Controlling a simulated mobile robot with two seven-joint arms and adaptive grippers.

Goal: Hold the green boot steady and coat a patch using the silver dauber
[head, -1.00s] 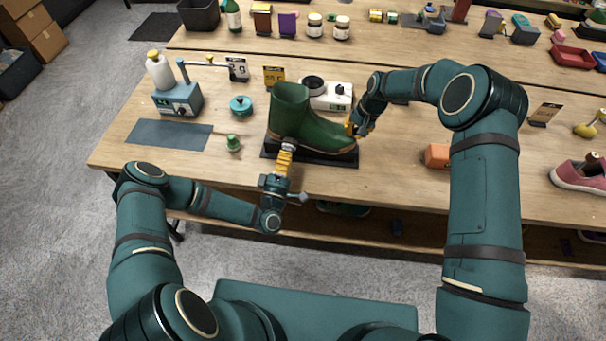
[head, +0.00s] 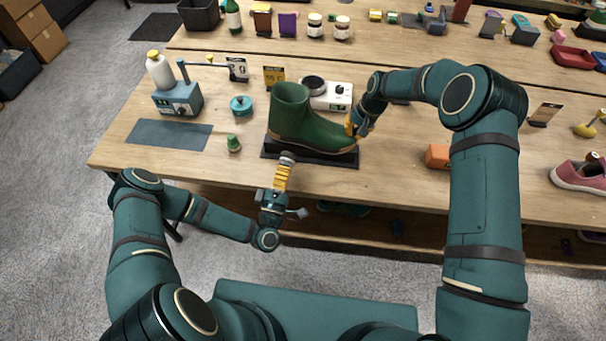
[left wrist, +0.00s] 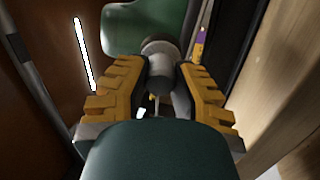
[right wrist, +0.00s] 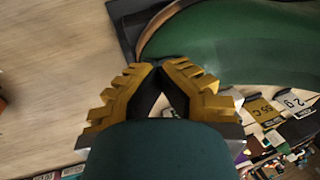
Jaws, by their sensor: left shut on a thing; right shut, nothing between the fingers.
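The green boot (head: 305,125) stands upright on a black mat (head: 330,160), toe to the right. My left gripper (head: 285,166) is shut on the silver dauber (head: 287,158), at the near edge of the mat and apart from the boot. In the left wrist view the dauber (left wrist: 160,55) sits between the yellow fingers, its round head toward the green boot (left wrist: 150,22). My right gripper (head: 352,128) is shut and empty at the boot's toe. In the right wrist view its tips (right wrist: 160,66) meet beside the toe of the boot (right wrist: 225,45); contact is unclear.
A green-capped small bottle (head: 233,143), a teal pot (head: 241,105) and a grey-blue mat (head: 170,134) lie to the left. A white hotplate-like device (head: 335,97) stands behind the boot. An orange block (head: 438,155) lies to the right.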

